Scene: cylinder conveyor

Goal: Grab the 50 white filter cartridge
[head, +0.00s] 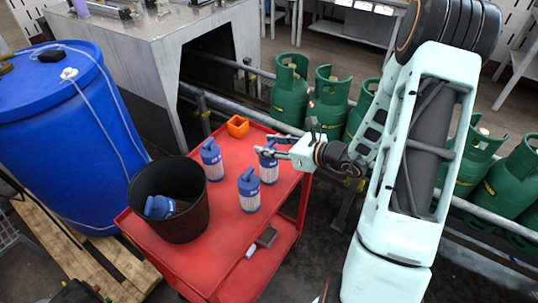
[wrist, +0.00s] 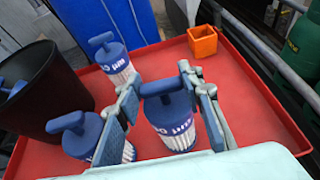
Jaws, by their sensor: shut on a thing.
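My gripper (head: 265,147) is shut on a white filter cartridge (head: 269,170) with a blue cap and handle, upright at the right side of the red cart top. In the wrist view this cartridge (wrist: 172,125) stands between the two fingers, its label only partly readable. A second cartridge (head: 212,162) stands further back on the left; it also shows in the wrist view (wrist: 113,60). A third cartridge (head: 249,192) stands nearer the front, beside the left finger in the wrist view (wrist: 88,140). Their label numbers are not clearly readable.
A black bucket (head: 176,222) holding blue-capped items stands at the cart's left. An orange box (head: 237,127) sits at the back of the red cart (head: 220,245). Small items lie at the front. A blue drum (head: 60,130) is left; green gas cylinders (head: 290,90) stand behind a rail.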

